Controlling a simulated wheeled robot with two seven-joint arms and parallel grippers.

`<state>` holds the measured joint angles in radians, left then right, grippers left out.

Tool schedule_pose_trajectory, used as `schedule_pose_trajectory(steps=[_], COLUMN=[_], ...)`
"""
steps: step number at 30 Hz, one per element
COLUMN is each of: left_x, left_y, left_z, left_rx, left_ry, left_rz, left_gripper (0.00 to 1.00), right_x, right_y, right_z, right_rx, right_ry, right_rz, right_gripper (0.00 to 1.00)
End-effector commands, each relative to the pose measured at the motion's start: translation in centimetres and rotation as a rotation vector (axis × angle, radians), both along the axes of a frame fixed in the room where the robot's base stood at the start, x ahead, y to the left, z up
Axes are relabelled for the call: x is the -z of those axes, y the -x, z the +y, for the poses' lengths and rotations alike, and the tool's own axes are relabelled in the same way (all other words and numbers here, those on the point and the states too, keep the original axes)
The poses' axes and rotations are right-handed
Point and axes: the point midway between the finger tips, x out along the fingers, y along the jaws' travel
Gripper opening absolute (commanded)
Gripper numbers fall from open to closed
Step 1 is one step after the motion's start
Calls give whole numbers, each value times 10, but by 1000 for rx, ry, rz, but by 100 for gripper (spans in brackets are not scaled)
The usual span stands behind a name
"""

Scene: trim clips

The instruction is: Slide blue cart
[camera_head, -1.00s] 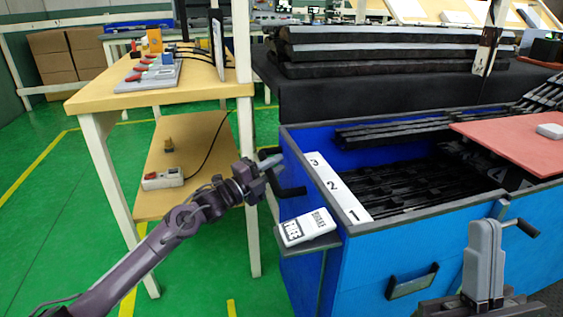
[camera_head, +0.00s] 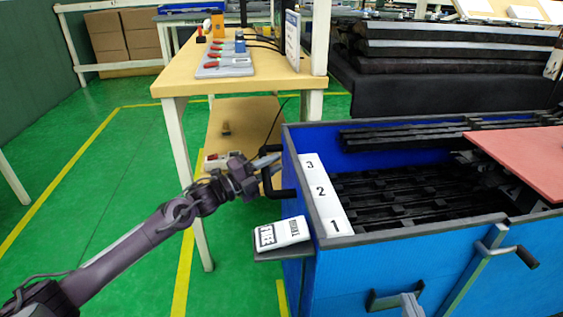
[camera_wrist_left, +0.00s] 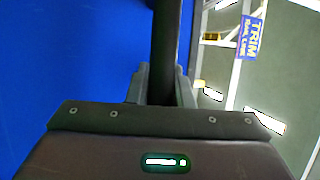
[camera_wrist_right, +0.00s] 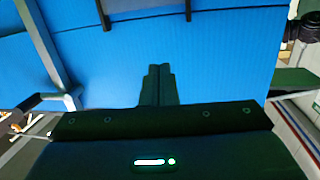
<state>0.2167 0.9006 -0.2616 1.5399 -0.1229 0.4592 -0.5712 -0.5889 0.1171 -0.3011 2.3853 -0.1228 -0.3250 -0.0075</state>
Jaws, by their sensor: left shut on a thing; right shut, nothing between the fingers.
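The blue cart (camera_head: 400,257) is an open-topped blue bin with dark rims, filling the right half of the head view. Its black side handle (camera_head: 281,192) stands out on its left end and also crosses the left wrist view as a dark bar (camera_wrist_left: 166,45). My left gripper (camera_head: 266,168) is shut on this handle. My right gripper (camera_head: 409,303) is shut and empty in front of the cart's near side, mostly cut off by the bottom edge. In the right wrist view its closed fingers (camera_wrist_right: 158,84) point at the blue panel; contact cannot be told.
Black trim strips (camera_head: 405,200) and a red board (camera_head: 525,160) are in and on the cart. A wooden bench (camera_head: 240,88) stands close behind its left end. A crank handle (camera_head: 527,257) juts from the near side. Green floor (camera_head: 90,200) is clear at left.

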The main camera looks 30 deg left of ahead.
Motion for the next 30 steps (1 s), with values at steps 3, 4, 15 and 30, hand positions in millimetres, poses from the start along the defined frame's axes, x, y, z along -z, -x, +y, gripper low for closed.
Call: schedule_pose_trajectory(steps=[3,4,15,30], left_x=[0,0,-1,0], left_y=[3,3,4,5], left_z=[5,6,7,7], left_rx=[-1,-1,0,1], left_ry=[-1,0,1,0], left_rz=[2,1,-1,-1], left_gripper=[0,0,0,41], right_x=[9,10,12,11], right_y=[2,2,3,3], right_z=[0,0,0,0], right_rx=[-2,-3,-3,-4], right_ry=[15,17,21,20], right_rz=[38,43,51,51], right_gripper=[0,0,0,0])
